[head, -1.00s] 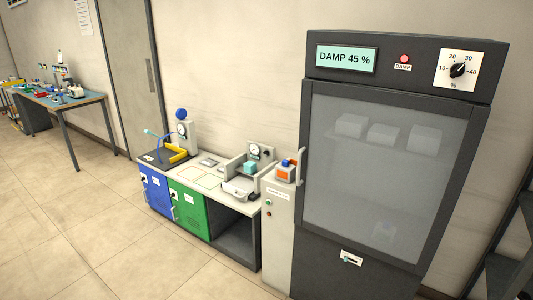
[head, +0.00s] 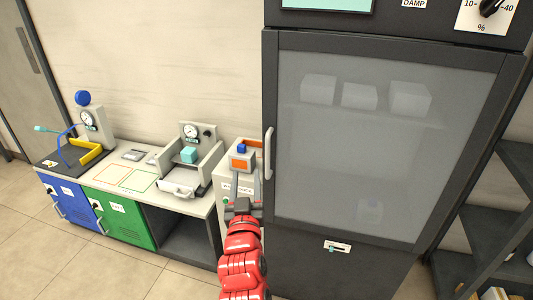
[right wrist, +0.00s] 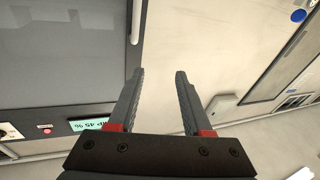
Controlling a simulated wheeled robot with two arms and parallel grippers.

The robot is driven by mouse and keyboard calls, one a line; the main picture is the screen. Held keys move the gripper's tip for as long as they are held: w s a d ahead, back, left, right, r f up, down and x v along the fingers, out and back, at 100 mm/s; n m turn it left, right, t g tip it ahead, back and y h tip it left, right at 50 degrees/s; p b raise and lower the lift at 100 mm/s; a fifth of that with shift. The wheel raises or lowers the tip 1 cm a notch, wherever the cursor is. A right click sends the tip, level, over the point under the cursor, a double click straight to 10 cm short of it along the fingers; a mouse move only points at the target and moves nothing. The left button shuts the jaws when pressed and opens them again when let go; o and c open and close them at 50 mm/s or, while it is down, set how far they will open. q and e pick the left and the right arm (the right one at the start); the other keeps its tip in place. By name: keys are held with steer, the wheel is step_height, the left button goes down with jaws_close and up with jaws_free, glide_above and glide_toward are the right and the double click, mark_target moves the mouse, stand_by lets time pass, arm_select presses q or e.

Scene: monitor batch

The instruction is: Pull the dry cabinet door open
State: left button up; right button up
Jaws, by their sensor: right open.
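The dry cabinet (head: 345,268) is dark grey, with a framed, frosted glass door (head: 385,165) that stands shut. Its pale vertical door handle (head: 268,152) is on the door's left edge. My right gripper (head: 247,178) is open and empty, just left of the handle and near its lower end; it is not around the handle. In the right wrist view, the open fingers (right wrist: 158,75) point up the picture and the handle (right wrist: 137,20) lies beyond the left finger. Whether a finger touches the handle cannot be told. My left gripper is not in view.
A bench (head: 130,172) with a gauge device (head: 190,150) stands left of the cabinet. A narrow pale unit with an orange-topped box (head: 242,160) is behind my gripper. A dark shelf (head: 505,215) stands at the right. The floor (head: 115,265) at the lower left is clear.

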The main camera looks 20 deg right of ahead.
mark_target(267, 149)
steer(key=s+d+f+m+g+h, duration=0.2)
steer(key=d+m, duration=0.1)
steer(key=p+x, duration=0.2)
steer(key=x, duration=1.5)
steer(key=shift+w+f, duration=0.1)
steer(key=shift+w, duration=0.2)
jaws_close()
stand_by(0.5)
